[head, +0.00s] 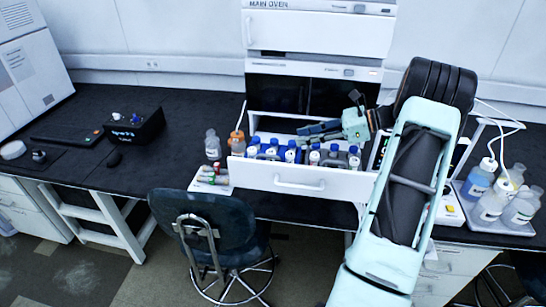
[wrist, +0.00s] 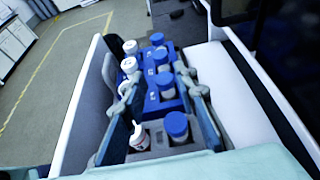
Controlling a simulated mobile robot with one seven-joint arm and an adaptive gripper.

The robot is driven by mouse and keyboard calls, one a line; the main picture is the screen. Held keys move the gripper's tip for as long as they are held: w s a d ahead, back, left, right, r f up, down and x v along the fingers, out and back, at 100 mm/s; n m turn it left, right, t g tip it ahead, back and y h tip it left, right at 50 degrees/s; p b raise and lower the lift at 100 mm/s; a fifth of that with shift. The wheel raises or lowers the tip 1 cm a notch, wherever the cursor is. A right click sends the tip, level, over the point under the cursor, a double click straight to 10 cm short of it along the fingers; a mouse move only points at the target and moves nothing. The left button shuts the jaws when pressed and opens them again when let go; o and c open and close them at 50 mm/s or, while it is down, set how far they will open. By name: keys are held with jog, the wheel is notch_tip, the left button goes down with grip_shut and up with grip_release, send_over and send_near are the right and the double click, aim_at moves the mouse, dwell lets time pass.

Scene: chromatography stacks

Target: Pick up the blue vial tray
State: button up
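The blue vial tray (wrist: 153,104) lies in an open white drawer (head: 300,180) and holds white-capped and blue-capped vials. In the wrist view it is in the middle, beyond a grey tray (wrist: 152,154) that also holds vials. My gripper (wrist: 158,78) is open, with its two fingers spread to either side of the vials and nothing held. In the head view my gripper (head: 318,130) is over the right half of the drawer. The fingers hide parts of the tray's sides, and whether they touch it is unclear.
The drawer walls stand close around the trays. A black box (head: 134,125) is on the dark bench. A chair (head: 208,220) stands in front.

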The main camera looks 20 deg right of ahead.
aim_at(281, 150)
jog(key=x, duration=0.3)
jog(key=shift+a, duration=0.15)
jog(key=p+x, duration=0.2)
jog(key=x, duration=0.2)
jog(key=shift+w+a, duration=0.25)
jog(key=shift+w, duration=0.1)
jog(key=shift+w+a+f, duration=0.2)
grip_shut()
jog(key=shift+r, duration=0.1)
